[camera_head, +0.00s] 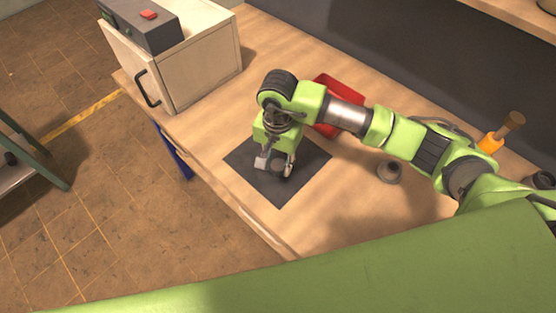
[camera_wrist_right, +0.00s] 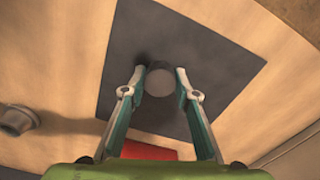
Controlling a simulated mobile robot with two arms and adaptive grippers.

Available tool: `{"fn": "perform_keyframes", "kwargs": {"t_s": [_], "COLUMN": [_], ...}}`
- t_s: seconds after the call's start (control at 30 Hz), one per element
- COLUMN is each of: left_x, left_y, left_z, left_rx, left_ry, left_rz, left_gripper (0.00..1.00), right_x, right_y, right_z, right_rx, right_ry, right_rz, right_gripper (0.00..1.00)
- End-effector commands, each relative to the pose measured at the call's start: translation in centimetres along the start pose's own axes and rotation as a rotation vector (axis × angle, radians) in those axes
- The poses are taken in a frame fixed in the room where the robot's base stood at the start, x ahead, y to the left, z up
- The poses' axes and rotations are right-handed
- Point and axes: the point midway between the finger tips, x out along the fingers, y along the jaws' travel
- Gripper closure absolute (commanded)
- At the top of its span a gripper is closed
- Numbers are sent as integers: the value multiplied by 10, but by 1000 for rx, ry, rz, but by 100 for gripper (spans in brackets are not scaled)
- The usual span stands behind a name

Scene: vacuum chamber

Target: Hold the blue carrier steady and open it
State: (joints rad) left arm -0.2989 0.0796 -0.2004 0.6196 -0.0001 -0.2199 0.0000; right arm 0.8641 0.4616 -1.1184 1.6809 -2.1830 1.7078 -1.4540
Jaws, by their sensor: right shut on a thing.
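My right gripper (camera_head: 276,167) points down over a dark square mat (camera_head: 283,194) on the wooden bench. In the right wrist view, its two fingertips (camera_wrist_right: 160,78) are on either side of a small round grey piece (camera_wrist_right: 159,84), shut on it. The piece is over the middle of the mat (camera_wrist_right: 218,73). I see it from above, so I cannot tell its height or whether it touches the mat. No plainly blue carrier shows; I cannot tell whether the grey piece is part of it. My left gripper is not in view.
A red bin (camera_head: 343,88) stands behind my right gripper, partly hidden by my arm. A grey flared piece (camera_head: 389,173) stands right of the mat. A pale cabinet (camera_head: 203,68) carries a dark box (camera_head: 151,30) at left. An orange-and-brown tool (camera_head: 492,143) is at far right.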

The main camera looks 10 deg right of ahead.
Motion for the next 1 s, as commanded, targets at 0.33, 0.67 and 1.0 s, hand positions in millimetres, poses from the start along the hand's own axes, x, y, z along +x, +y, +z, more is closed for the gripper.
{"fn": "perform_keyframes", "kwargs": {"t_s": [0.33, 0.67, 1.0], "left_x": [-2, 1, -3], "left_y": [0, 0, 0], "left_z": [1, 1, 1], "left_rx": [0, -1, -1], "left_ry": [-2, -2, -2], "left_rz": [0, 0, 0], "left_gripper": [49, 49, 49], "right_x": [6, 8, 1], "right_y": [-1, 0, -1], "right_z": [0, 0, -1], "right_rx": [0, 0, 1], "right_ry": [1, 1, 2], "right_rz": [-2, -1, -3], "right_gripper": [98, 55, 55]}}
